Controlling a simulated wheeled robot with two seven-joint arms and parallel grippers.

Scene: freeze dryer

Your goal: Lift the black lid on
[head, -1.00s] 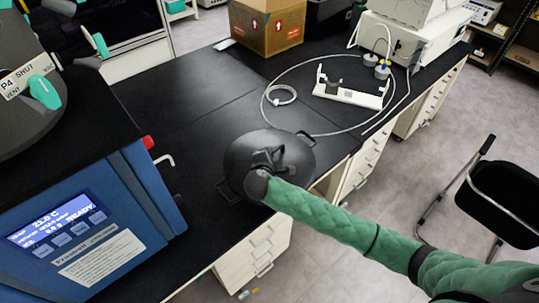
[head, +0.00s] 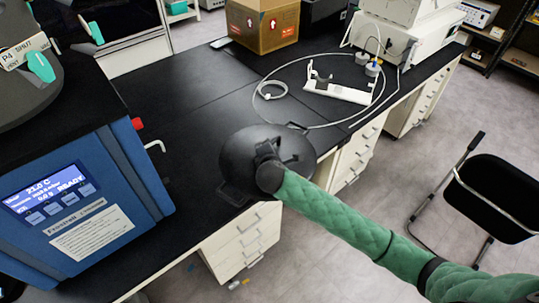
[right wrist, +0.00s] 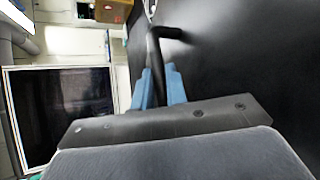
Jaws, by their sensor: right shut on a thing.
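The round black lid (head: 236,150) is in the head view at the front edge of the dark bench, with small side loops at its rim. It looks slightly tilted; I cannot tell if it touches the bench. My right gripper (head: 268,158) reaches it from the right and is shut on its black handle. In the right wrist view, the blue fingers of my right gripper (right wrist: 158,88) close around the dark handle bar (right wrist: 155,60). A broad black surface fills the right of that view. My left gripper is not in view.
The blue freeze dryer (head: 130,170) with a lit display stands at left, a grey drum (head: 20,95) with teal knobs on top. The bench middle is clear.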

